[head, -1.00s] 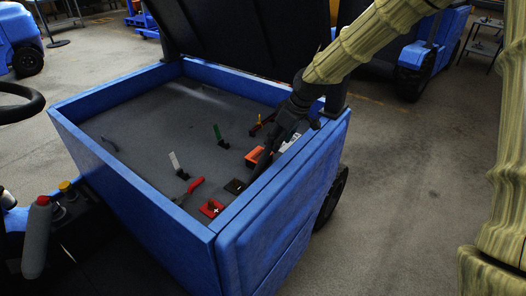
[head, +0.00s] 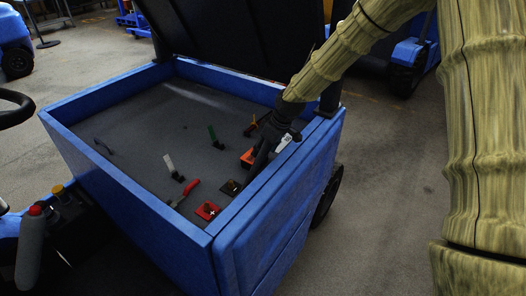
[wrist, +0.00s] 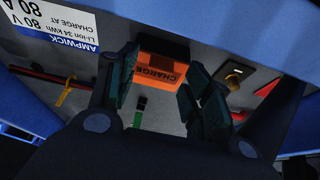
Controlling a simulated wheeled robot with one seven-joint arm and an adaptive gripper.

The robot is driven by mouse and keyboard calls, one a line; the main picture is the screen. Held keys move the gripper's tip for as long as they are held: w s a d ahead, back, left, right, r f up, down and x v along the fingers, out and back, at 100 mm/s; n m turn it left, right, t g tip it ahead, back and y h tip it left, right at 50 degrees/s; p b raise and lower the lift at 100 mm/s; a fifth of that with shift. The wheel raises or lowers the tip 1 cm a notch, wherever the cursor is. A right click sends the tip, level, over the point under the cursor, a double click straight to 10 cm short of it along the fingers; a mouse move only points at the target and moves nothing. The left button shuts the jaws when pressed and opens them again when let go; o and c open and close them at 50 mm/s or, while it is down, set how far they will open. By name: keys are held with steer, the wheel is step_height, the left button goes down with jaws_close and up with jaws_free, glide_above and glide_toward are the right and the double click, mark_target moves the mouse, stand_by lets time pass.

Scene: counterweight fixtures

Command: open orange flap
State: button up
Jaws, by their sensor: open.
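The orange flap (head: 247,157) is a small block marked "CHARGE" near the right wall inside the blue bay. In the wrist view the orange flap (wrist: 160,68) shows at the upper middle, lettering upside down, and looks closed. In the wrist view my gripper (wrist: 160,82) is open, one dark finger either side of the flap. Whether a finger touches the flap I cannot tell.
A white label (wrist: 58,25) is beside the flap. A black square with a brass part (head: 231,187) and a red square with a white cross (head: 207,211) lie nearer. Red-handled (head: 187,192), white (head: 170,167), green (head: 213,136) and yellow (head: 252,123) levers stand around. Blue walls (head: 130,195) enclose the bay.

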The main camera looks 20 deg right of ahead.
steer(key=shift+x, duration=1.05)
jaws_close()
